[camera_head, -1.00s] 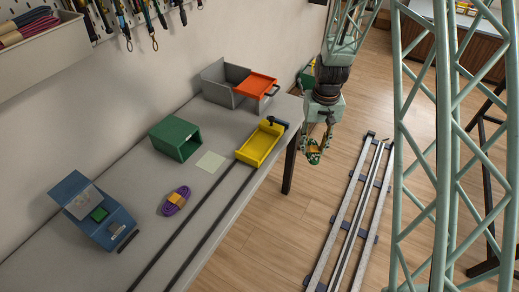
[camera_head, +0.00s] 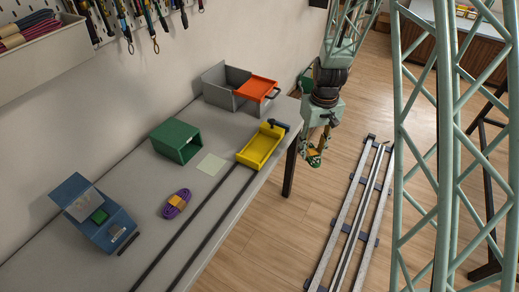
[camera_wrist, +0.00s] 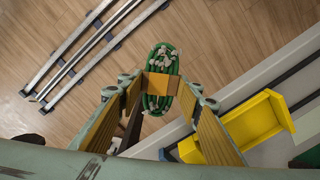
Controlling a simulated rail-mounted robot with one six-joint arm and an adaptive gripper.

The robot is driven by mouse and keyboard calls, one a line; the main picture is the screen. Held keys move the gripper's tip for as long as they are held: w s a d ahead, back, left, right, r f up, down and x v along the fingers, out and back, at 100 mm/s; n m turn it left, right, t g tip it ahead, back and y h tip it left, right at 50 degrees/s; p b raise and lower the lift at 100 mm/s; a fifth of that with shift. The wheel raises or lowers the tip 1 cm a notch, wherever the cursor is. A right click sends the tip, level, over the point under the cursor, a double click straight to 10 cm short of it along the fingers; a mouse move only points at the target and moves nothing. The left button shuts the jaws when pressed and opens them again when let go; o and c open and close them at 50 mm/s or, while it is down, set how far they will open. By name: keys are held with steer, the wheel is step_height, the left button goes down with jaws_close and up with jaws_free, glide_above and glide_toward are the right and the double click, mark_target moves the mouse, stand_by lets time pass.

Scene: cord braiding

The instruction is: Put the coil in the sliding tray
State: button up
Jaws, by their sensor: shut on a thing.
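A green coil (camera_head: 314,160) with an orange band hangs in my gripper (camera_head: 319,147), beyond the right edge of the table and over the floor. In the wrist view the coil (camera_wrist: 161,62) sits upright at the fingertips, with the band between the two fingers (camera_wrist: 163,98). The gripper is shut on it. The yellow sliding tray (camera_head: 247,158) is on the table at its right edge, to the left of my gripper, at the far end of two dark rails. It looks empty. The wrist view shows part of the tray (camera_wrist: 270,106) at the right.
A purple coil (camera_head: 176,204) lies on the table (camera_head: 140,180). A green open box (camera_head: 172,138), a blue case (camera_head: 75,207) and a grey bin (camera_head: 219,84) with an orange tray (camera_head: 257,86) stand there too. A floor rail (camera_head: 354,220) runs right of the table.

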steer(key=n, duration=0.2)
steer(key=s+a+r+n, duration=0.1)
steer(key=n, duration=0.1)
steer(key=a+n, duration=0.1)
steer(key=n, duration=0.2)
steer(key=shift+s+a+r, duration=0.15)
steer(key=shift+s+r, duration=0.05)
steer(key=s+a+r+n, duration=0.1)
steer(key=s+a+n, duration=0.1)
steer(key=n, duration=0.8)
steer(key=s+a+r+n, duration=0.2)
steer(key=a+n, duration=0.1)
steer(key=n, duration=0.7)
steer(key=shift+s+a+r, duration=0.3)
steer(key=shift+s+a, duration=0.05)
steer(key=shift+a, duration=0.05)
steer(key=w+a, duration=0.3)
steer(key=w+a+f, duration=0.1)
steer(key=w+a, duration=0.2)
steer(key=a, duration=0.1)
steer(key=w+a+b, duration=0.1)
steer(key=w+a, duration=0.3)
steer(key=shift+a+f, duration=0.2)
